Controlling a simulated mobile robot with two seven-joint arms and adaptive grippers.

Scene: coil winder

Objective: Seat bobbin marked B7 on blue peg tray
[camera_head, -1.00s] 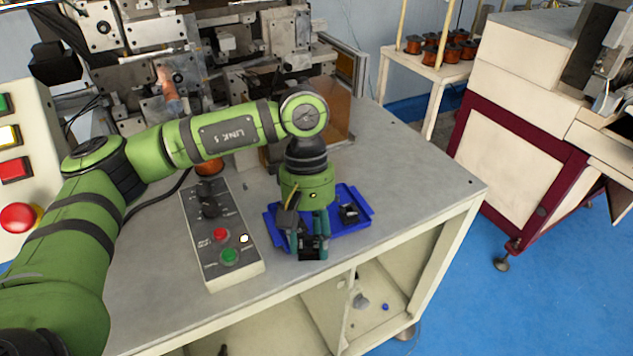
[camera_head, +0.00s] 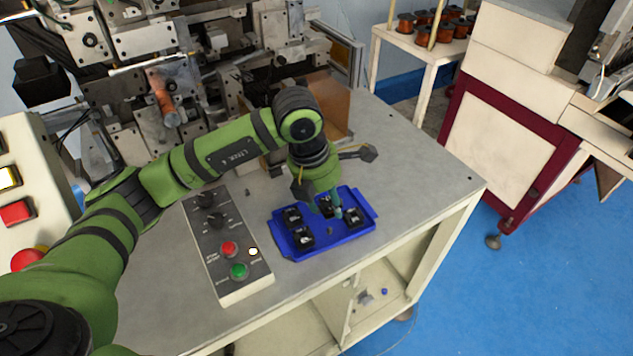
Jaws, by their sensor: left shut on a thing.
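The blue tray (camera_head: 274,223) lies on the grey bench top, right of the control box. Black square-flanged bobbins sit on it: two on its left side (camera_head: 292,216) (camera_head: 303,238) and one at the right (camera_head: 352,217). My left gripper (camera_head: 326,206), with teal fingertips, is low over the back middle of the tray. It is shut on another black bobbin (camera_head: 326,210), partly hidden by the fingers. I cannot tell whether this bobbin touches the tray. No marking is readable, so I cannot tell which is B7. My right gripper is not in view.
A grey control box (camera_head: 228,247) with red and green buttons stands close left of the tray. The winder machine (camera_head: 165,85) fills the back. The bench (camera_head: 420,165) is clear to the right. A shelf (camera_head: 440,50) with copper bobbins stands behind.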

